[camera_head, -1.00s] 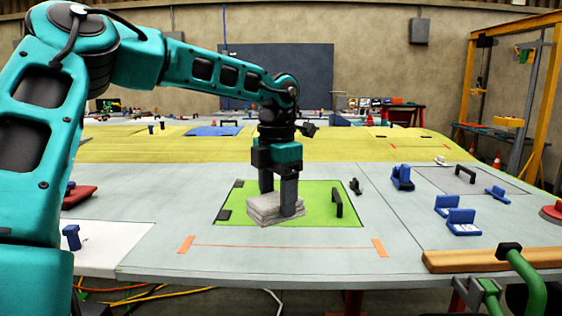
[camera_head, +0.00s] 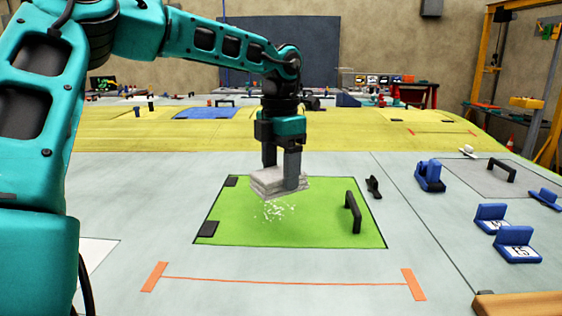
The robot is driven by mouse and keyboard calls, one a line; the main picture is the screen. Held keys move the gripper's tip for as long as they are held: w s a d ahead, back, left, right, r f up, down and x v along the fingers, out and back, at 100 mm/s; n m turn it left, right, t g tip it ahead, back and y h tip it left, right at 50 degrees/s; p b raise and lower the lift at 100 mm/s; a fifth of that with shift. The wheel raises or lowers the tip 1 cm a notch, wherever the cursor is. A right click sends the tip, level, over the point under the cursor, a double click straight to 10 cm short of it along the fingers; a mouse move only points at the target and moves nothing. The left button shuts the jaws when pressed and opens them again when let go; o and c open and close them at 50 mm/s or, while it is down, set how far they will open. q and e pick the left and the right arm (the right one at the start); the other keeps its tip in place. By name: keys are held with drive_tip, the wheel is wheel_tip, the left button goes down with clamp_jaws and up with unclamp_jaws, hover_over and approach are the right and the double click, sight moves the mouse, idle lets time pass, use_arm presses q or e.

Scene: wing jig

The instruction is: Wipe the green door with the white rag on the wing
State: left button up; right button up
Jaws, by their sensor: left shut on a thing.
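The green door (camera_head: 325,225) is a flat panel set in the grey wing (camera_head: 110,185), with two black hinges at its left and a black handle (camera_head: 353,212) at its right. My left gripper (camera_head: 282,178) points down over the far middle of the door. It is shut on the folded white rag (camera_head: 265,182), which looks greyish. I cannot tell whether the rag touches the door. White speckles (camera_head: 275,211) lie on the door just in front of the rag. My right gripper is not in view.
Several blue clamps and blocks (camera_head: 515,244) stand on the wing at right, near a grey panel with a black handle (camera_head: 500,168). A small black latch (camera_head: 373,187) sits beside the door. Orange tape (camera_head: 290,282) marks the clear front area.

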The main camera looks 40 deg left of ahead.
use_arm(q)
drive_tip(key=shift+w+a, duration=0.1)
drive_tip(key=shift+w, duration=0.05)
drive_tip(key=shift+f+b, duration=0.8)
drive_tip(key=shift+f, duration=0.1)
drive_tip(key=shift+f+b, duration=1.6)
drive_tip(key=shift+f, duration=0.5)
drive_tip(key=shift+f+b, duration=0.7)
drive_tip(key=shift+f, duration=0.25)
drive_tip(key=shift+w+a+r+p, duration=0.2)
drive_tip(key=shift+w+a+p, duration=0.15)
drive_tip(key=shift+p, duration=0.2)
drive_tip(key=shift+w+a+p, duration=0.45)
drive_tip(key=shift+w, duration=0.1)
drive_tip(key=shift+w+a+f+p, duration=0.1)
drive_tip(key=shift+w+a+p, duration=1.2)
drive_tip(key=shift+w, duration=0.4)
drive_tip(key=shift+w+a+f+p, duration=0.1)
drive_tip(key=shift+w+a+p, duration=1)
drive_tip(key=shift+w+a, duration=0.5)
drive_tip(key=shift+d, duration=0.15)
